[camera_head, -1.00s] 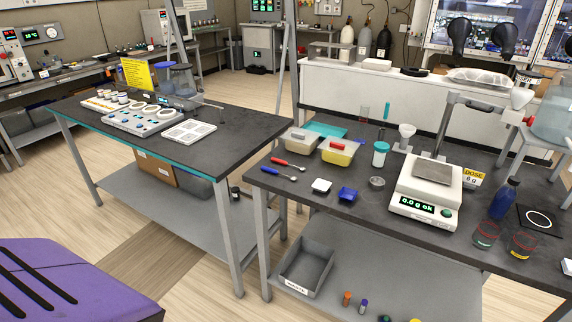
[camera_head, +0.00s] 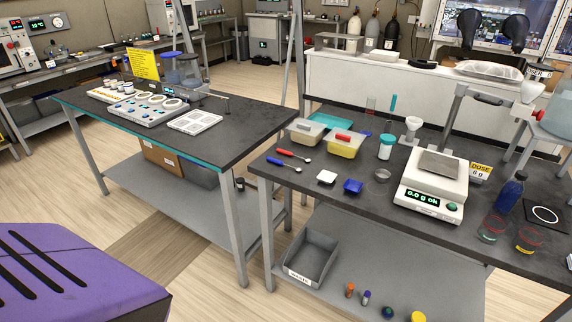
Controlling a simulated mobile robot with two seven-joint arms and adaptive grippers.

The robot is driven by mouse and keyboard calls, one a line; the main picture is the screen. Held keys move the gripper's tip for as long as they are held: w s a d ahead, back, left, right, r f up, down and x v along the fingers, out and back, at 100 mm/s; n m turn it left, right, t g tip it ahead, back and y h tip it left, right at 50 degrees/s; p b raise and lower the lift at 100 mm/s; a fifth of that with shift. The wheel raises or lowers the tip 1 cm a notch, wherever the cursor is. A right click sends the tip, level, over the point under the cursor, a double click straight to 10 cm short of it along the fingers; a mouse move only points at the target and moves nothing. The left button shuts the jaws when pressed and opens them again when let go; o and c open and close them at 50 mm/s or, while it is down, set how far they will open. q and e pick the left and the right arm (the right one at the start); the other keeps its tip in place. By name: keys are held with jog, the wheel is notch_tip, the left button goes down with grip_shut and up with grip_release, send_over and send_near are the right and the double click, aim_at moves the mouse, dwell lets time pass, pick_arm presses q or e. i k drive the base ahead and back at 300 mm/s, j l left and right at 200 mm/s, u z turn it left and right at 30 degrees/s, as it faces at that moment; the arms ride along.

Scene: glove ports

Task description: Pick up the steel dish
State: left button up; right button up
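The steel dish (camera_head: 382,175) is a small, round, shallow grey dish. It sits on the dark top of the right-hand bench (camera_head: 335,212). Neither of my grippers is in view.
A funnel on a stand (camera_head: 412,129) is behind. The bench in front of the dish is clear.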

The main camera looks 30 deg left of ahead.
aim_at(381, 175)
jog(key=j+z, duration=0.2)
jog(key=z, duration=0.2)
jog(key=i+j+z, duration=0.1)
jog(key=z, duration=0.3)
jog(key=j+z, duration=0.4)
jog(key=k+j+z, duration=0.2)
jog(key=j, duration=0.3)
jog(key=j+z, duration=0.2)
jog(key=j, duration=0.3)
